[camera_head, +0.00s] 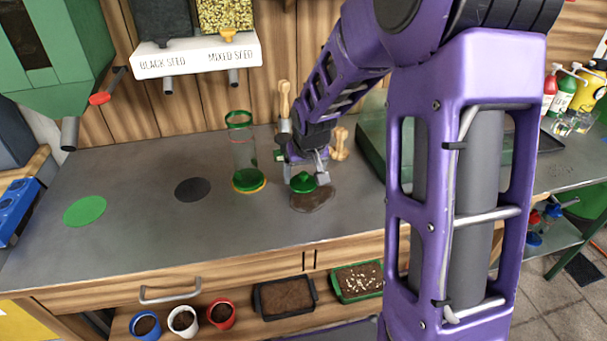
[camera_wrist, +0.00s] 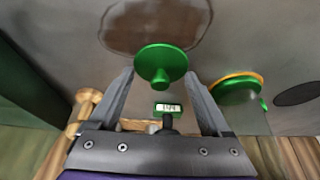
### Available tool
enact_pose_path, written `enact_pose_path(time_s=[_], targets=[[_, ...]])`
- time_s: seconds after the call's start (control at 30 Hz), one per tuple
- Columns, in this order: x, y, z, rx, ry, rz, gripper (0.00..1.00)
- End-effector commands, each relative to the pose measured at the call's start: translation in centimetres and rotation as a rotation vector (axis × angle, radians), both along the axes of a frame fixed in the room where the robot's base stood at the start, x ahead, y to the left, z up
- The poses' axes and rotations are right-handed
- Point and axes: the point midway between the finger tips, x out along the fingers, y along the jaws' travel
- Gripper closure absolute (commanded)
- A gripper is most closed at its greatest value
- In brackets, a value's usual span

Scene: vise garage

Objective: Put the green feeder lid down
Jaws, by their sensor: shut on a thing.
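The green feeder lid (camera_head: 303,184) is a round disc with a knob on top. My gripper (camera_head: 306,172) is shut on the lid's knob, with the disc facing down over a brown patch (camera_head: 318,202) on the bench. In the wrist view the lid (camera_wrist: 158,58) sits between the fingertips, at the edge of the brown patch (camera_wrist: 180,22). I cannot tell whether its underside touches the bench. The clear feeder tube (camera_head: 244,155), with a green rim and a green base with an orange ring, stands upright just left of my gripper, apart from it.
A dark disc (camera_head: 193,189) and a green disc (camera_head: 85,211) lie flat on the grey bench (camera_head: 140,225) to the left. A wooden-handled tool (camera_head: 284,100) stands behind my gripper. A small digital display (camera_wrist: 168,109) shows in the wrist view. The bench front is clear.

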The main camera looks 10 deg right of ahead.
Motion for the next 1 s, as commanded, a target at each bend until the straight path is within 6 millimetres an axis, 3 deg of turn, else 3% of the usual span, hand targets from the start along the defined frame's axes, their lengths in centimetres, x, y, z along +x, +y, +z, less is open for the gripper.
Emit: enact_pose_path(time_s=[0.1, 0.13, 0.2, 0.57, 1.0], targets=[[0.0, 0.0, -0.5, 0.000, 0.000, 0.000, 0.71], [0.0, 0.0, -0.3, 0.000, 0.000, 0.000, 0.14], [0.0, 0.0, -0.3, 0.000, 0.000, 0.000, 0.02], [0.0, 0.0, 0.4, 0.000, -0.001, 0.000, 0.00], [-3.3, 0.0, 8.6, 0.000, -0.005, -0.002, 0.00]])
